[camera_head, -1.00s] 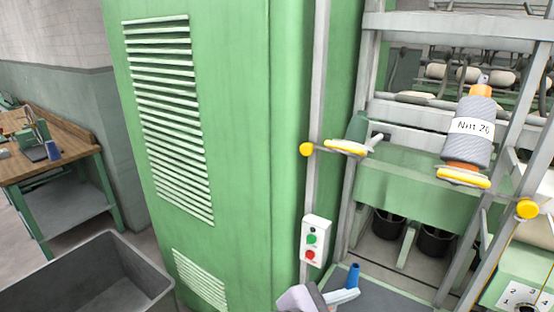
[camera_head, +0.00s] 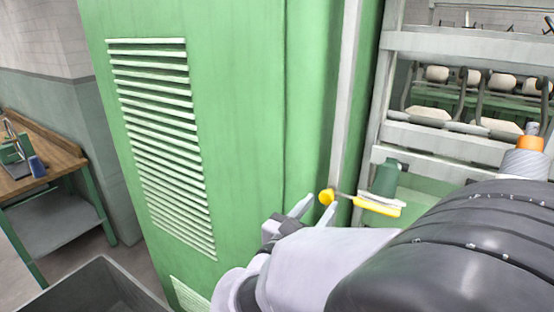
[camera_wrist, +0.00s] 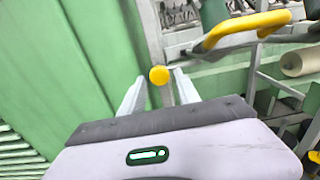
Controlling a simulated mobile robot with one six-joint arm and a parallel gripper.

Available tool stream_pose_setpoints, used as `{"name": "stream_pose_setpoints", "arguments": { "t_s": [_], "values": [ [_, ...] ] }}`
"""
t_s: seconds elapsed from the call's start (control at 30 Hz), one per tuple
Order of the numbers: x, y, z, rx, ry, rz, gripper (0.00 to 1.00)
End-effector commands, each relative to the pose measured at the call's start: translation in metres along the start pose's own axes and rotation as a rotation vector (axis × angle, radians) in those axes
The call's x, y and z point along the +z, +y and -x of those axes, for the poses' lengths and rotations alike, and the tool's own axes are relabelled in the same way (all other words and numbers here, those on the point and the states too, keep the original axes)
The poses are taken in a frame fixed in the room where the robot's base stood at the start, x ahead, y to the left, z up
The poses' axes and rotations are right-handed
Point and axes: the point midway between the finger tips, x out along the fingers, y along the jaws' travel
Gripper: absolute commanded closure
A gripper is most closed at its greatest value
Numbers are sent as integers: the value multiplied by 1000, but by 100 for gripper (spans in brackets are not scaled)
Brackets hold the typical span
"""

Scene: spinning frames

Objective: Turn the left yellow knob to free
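The left yellow knob (camera_head: 326,196) is a small round ball on a thin rod beside the green cabinet. In the wrist view the knob (camera_wrist: 159,75) shows between the two fingers, near their tips. My gripper (camera_head: 316,209) is open, its fingers on either side of the knob with visible gaps in the wrist view. I cannot tell whether the fingertips reach past it in depth. A yellow-rimmed disc or handle (camera_head: 378,204) is to the right of the knob, and it also shows in the wrist view (camera_wrist: 245,27).
The green cabinet (camera_head: 240,120) with louvres stands close on the left. A grey upright post (camera_head: 344,95) runs behind the knob. A dark green bottle-like part (camera_head: 385,178) stands above the yellow disc. A grey bin (camera_head: 85,290) and wooden bench (camera_head: 45,165) are at the far left.

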Motion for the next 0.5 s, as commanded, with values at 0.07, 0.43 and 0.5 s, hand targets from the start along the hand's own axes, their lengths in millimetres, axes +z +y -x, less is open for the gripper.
{"name": "stream_pose_setpoints", "arguments": {
  "t_s": [0.07,0.43,0.5],
  "values": [
    [0,0,-10,-2,0,1,62],
    [0,0,-22,1,0,0,62],
    [0,0,-22,1,0,0,64]
  ]
}}
